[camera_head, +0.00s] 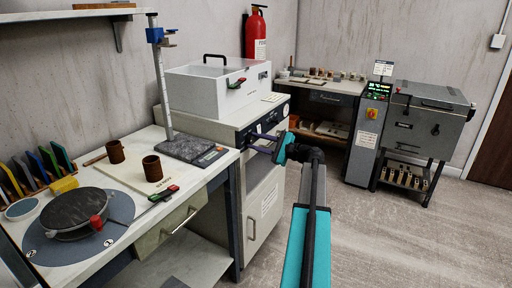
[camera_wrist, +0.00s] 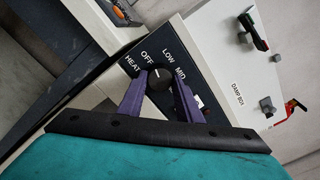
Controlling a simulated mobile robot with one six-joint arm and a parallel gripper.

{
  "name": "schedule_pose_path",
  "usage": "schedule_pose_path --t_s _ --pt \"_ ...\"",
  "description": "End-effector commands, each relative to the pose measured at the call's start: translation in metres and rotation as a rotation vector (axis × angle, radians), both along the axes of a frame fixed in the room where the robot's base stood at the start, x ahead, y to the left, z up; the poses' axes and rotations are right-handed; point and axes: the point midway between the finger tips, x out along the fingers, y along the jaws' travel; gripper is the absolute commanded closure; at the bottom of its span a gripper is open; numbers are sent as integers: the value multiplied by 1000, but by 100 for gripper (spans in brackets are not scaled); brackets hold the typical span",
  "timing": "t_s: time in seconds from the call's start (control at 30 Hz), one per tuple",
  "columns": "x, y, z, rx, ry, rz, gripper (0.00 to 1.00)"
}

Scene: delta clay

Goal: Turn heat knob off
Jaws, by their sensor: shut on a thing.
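The heat knob (camera_wrist: 160,78) is a round black knob with a white pointer line, on a dark panel (camera_wrist: 192,52) marked HEAT, OFF, LOW and MID. Its pointer looks aimed near the OFF word, but the exact setting is hard to tell. My gripper (camera_wrist: 160,88) has its two purple fingers on either side of the knob, shut on it. In the head view my gripper (camera_head: 258,143) is at the front panel of the white cabinet (camera_head: 230,130); the knob is too small to make out there.
A white box (camera_head: 215,92) labelled DAMP BOX in the wrist view (camera_wrist: 225,75) sits on the cabinet. A workbench (camera_head: 190,190) with two brown cups, a stand (camera_head: 165,80) and a round dark disc (camera_head: 73,210) is at left. A kiln (camera_head: 425,120) stands at right. The floor (camera_head: 400,235) is clear.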

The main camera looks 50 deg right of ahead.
Motion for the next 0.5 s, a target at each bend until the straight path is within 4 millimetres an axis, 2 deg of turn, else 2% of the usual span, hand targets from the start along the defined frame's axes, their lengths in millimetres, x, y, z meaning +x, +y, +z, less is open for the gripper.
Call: schedule_pose_path --t_s 0.2,0.5 --pt "0 1 -2 -149 -38 2 91" --pt "0 1 -1 -250 -62 3 91"
